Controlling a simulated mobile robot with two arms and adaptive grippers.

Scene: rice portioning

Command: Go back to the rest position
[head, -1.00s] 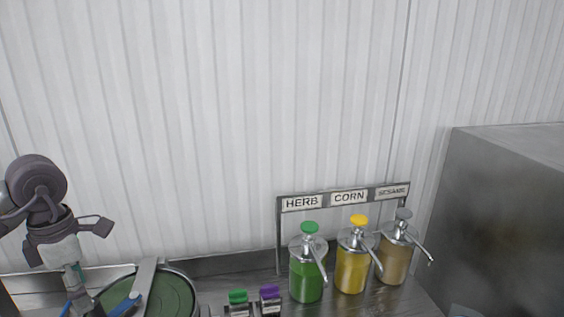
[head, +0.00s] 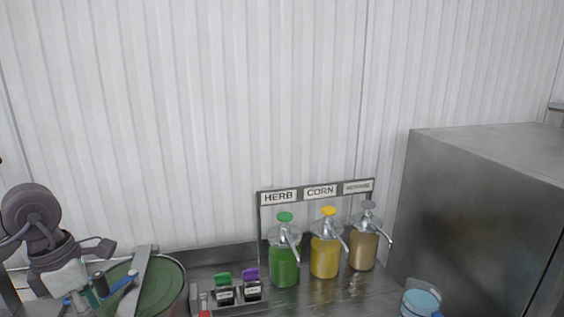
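My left gripper (head: 72,268) is at the lower left, at the end of my dark grey arm, beside a round container (head: 168,284) with a green inside or top. A white and teal part shows right at the gripper; I cannot tell whether it is held. The finger state is unclear. My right gripper is not in view.
Green (head: 284,266), yellow (head: 325,257) and tan (head: 363,250) pump bottles stand before a label rack (head: 320,191). Small green-topped (head: 224,288) and purple-topped (head: 251,286) containers stand left. A steel box (head: 480,210) and light-blue round item (head: 422,300) are right.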

